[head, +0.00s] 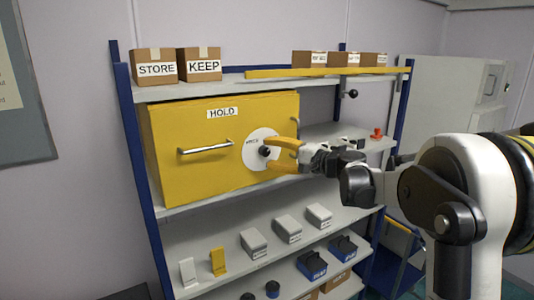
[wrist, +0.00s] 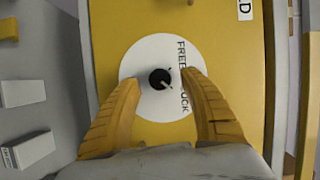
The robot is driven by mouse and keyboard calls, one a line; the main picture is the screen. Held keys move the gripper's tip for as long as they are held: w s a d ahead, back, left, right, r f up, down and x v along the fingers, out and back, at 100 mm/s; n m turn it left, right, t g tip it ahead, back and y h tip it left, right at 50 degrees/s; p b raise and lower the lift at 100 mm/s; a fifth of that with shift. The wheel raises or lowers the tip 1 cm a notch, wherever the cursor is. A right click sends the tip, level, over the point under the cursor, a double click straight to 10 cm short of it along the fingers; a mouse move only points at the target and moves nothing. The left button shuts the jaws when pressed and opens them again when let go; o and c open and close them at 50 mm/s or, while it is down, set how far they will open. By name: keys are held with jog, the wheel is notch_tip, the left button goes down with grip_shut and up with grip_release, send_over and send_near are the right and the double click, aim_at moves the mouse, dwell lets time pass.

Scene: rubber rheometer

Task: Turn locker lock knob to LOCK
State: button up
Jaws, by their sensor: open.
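The yellow locker (head: 220,115) marked HOLD stands on the upper shelf, its door closed. A white round dial plate (head: 258,140) with a black knob (head: 265,151) is on its front. The wrist view shows the plate (wrist: 158,103) and knob (wrist: 160,79) too. FREE and LOCK labels are on the plate, the LOCK one partly hidden by a finger. A light pointer mark on the knob points down and right in that view. My gripper (head: 273,153) is open, its yellow fingers (wrist: 163,95) on either side of the knob, apart from it.
A bar handle (head: 206,147) is left of the dial. Boxes marked STORE (head: 155,66) and KEEP (head: 199,64) sit on the top shelf. Grey blocks (head: 254,242) and blue-black items (head: 311,264) fill the lower shelves. An orange-red knob (head: 376,133) is at right.

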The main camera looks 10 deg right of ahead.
jog(key=v, duration=1)
jog(key=shift+s, duration=0.15)
jog(key=shift+d, duration=0.1)
